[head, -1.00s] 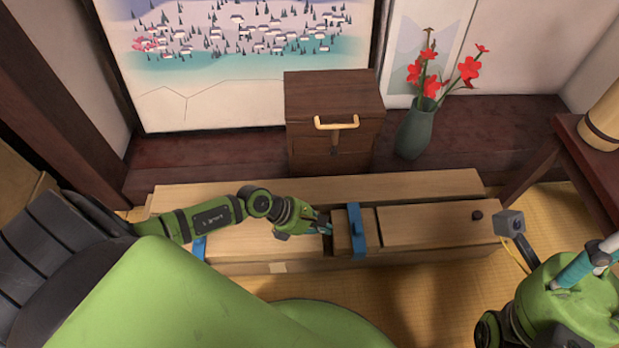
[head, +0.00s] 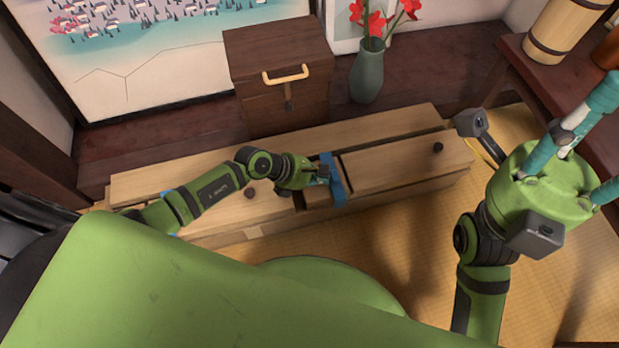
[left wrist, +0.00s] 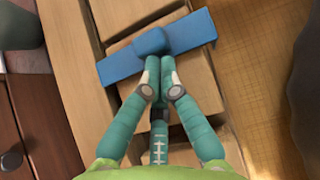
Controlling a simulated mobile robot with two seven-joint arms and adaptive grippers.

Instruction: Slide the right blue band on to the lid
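The right blue band (head: 332,180) lies across the long wooden box, on a short wooden section (head: 315,190) left of a dark seam. It has a raised blue block, clear in the left wrist view (left wrist: 152,42). The right wooden lid (head: 395,163), with a dark knob, lies just right of the seam. My left gripper (head: 322,175) is at the band's left side; its fingertips (left wrist: 160,76) are together against or very near the block, not around it. The left blue band (head: 168,197) is partly hidden by my left arm. My right gripper's fingertips are cut off; its teal fingers (head: 580,115) point up and right.
A dark wooden cabinet (head: 280,75) with a gold handle stands behind the box, beside a green vase (head: 367,75) of red flowers. A side table (head: 515,75) with a wooden container (head: 560,30) is at right. Tatami floor (head: 395,225) in front is clear.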

